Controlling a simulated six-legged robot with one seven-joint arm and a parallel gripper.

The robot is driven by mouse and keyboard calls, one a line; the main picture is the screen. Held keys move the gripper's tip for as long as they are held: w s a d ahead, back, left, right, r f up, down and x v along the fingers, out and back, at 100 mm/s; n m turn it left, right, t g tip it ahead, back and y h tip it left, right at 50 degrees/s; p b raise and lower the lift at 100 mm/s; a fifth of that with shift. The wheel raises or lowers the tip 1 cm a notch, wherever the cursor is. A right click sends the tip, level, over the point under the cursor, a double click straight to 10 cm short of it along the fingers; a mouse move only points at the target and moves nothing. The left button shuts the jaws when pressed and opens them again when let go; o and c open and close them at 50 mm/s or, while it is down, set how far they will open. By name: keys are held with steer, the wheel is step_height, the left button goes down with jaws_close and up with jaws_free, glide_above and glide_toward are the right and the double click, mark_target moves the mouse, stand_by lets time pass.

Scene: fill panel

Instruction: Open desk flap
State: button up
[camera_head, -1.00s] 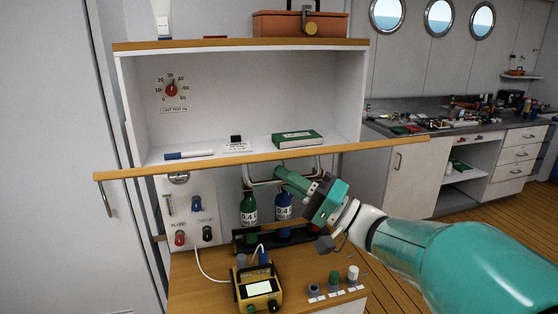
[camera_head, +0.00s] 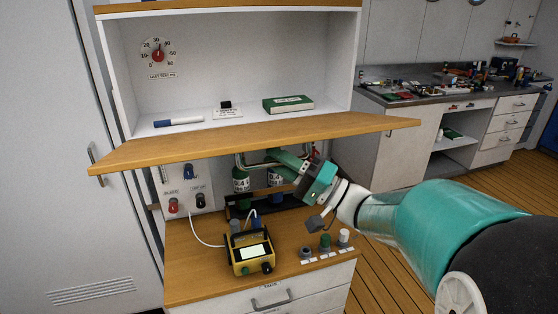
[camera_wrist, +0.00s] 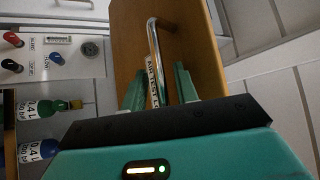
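The desk flap (camera_head: 250,142) is a wide wooden board, folded out near level below the white compartment, with its top face in view. Its wooden underside (camera_wrist: 185,50) fills the middle of the wrist view, with a bent metal handle (camera_wrist: 154,45) and a white label reading "AIR TEST". My gripper (camera_head: 280,158) is under the flap, partly hidden by its front edge. In the wrist view my gripper (camera_wrist: 158,80) has its two green fingers apart, one on each side of the handle bar, with gaps showing. Whether a finger touches the bar is unclear.
Below the flap are bottles (camera_head: 241,180), a yellow meter (camera_head: 250,253) with a cable, and knobs (camera_head: 325,241) on the lower worktop (camera_head: 200,275). A marker (camera_head: 178,122) and green box (camera_head: 288,104) lie in the compartment. Open floor lies to the right.

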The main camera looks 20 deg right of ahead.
steer(key=shift+s+r, duration=0.15)
steer(key=shift+s, duration=0.05)
stand_by(0.4)
steer(key=v, duration=1.3)
steer(key=shift+s+d+f, duration=0.15)
steer(key=shift+d+f, duration=0.05)
steer(key=shift+d, duration=0.15)
